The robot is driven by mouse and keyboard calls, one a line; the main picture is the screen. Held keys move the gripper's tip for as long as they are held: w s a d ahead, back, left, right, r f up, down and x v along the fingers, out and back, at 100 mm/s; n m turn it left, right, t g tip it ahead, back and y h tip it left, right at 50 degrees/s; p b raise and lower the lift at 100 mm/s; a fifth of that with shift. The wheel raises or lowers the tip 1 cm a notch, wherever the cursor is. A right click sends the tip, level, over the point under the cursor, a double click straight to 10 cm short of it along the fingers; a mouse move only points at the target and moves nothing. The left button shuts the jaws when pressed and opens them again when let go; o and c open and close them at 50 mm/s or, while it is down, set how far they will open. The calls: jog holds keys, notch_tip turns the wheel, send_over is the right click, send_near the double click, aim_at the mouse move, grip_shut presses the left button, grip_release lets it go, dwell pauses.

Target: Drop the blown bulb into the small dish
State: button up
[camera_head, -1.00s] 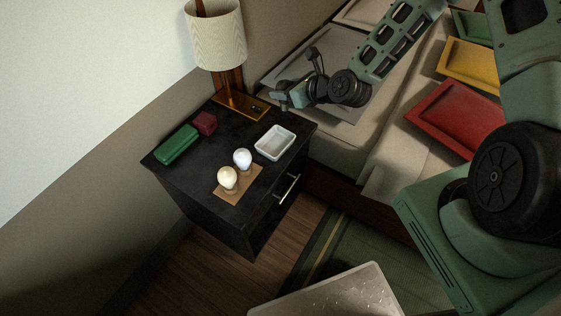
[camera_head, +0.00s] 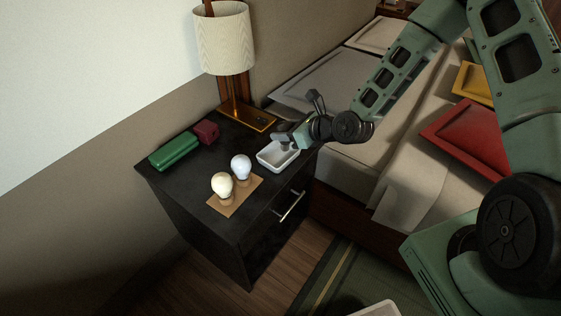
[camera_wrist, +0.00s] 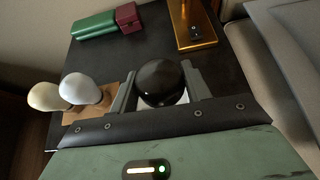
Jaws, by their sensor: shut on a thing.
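My gripper (camera_head: 284,140) is shut on a dark, blackened bulb (camera_wrist: 161,83), which sits between the two fingers in the wrist view. In the head view the gripper is over the back right part of the small white dish (camera_head: 266,163). The dish stands on the dark nightstand. In the wrist view only small white patches of the dish show behind the bulb and fingers. The gap between bulb and dish cannot be judged. The bulb is hard to make out in the head view.
A cream bulb (camera_head: 222,184) and a white bulb (camera_head: 241,166) stand on a brown mat (camera_head: 246,191) left of the dish. A lamp (camera_head: 224,40) stands behind. A green case (camera_head: 174,151) and a maroon box (camera_head: 206,132) lie at the back left. The bed (camera_head: 345,165) is at right.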

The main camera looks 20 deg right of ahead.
jog(key=shift+f, duration=0.3)
jog(key=o, duration=1)
jog(key=shift+s+r, duration=0.1)
jog(key=p+v, duration=0.8)
jog(key=v, duration=0.9)
jog(key=shift+s+d, duration=0.1)
